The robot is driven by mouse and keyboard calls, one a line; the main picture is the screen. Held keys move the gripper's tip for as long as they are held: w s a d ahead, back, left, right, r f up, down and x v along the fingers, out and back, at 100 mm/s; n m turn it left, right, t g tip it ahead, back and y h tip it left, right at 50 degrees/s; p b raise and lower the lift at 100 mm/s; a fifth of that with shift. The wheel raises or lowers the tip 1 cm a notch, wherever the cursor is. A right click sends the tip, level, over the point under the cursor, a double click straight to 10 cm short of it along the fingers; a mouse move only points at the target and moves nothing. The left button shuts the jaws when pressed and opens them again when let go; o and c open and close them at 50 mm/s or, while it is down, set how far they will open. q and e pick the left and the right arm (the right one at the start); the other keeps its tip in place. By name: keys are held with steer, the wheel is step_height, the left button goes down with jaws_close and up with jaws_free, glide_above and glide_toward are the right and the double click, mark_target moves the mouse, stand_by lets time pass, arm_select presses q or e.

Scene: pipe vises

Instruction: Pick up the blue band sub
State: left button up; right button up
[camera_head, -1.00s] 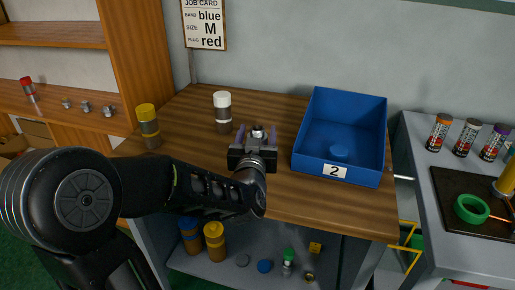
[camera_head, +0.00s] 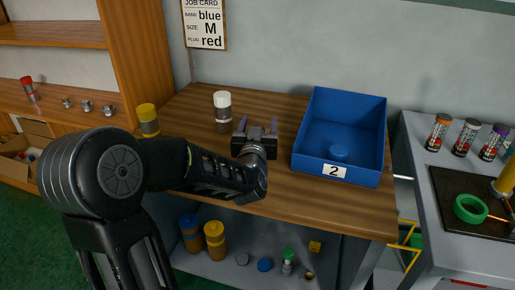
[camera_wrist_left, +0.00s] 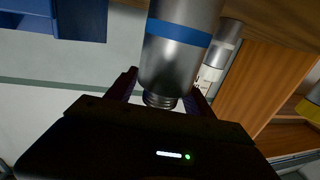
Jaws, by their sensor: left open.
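The blue band sub (camera_wrist_left: 178,50) is a metal cylinder with a blue ring and a threaded end, large in the left wrist view. That view is upside down, so the threaded end points up. My left gripper (camera_head: 257,124) is open over the wooden bench. In the wrist view its fingers lie on either side of the sub's threaded end; I cannot tell whether they touch it. In the head view the gripper hides the sub. My right gripper is not in view.
A white-capped bottle (camera_head: 222,112) stands left of the gripper, and a yellow-capped one (camera_head: 148,120) farther left. Bare bench (camera_head: 285,205) lies in front of the bin.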

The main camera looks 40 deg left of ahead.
arm_select(q)
steer(key=shift+c, duration=0.5)
jaws_close()
steer(key=shift+r, duration=0.1)
stand_by(0.9)
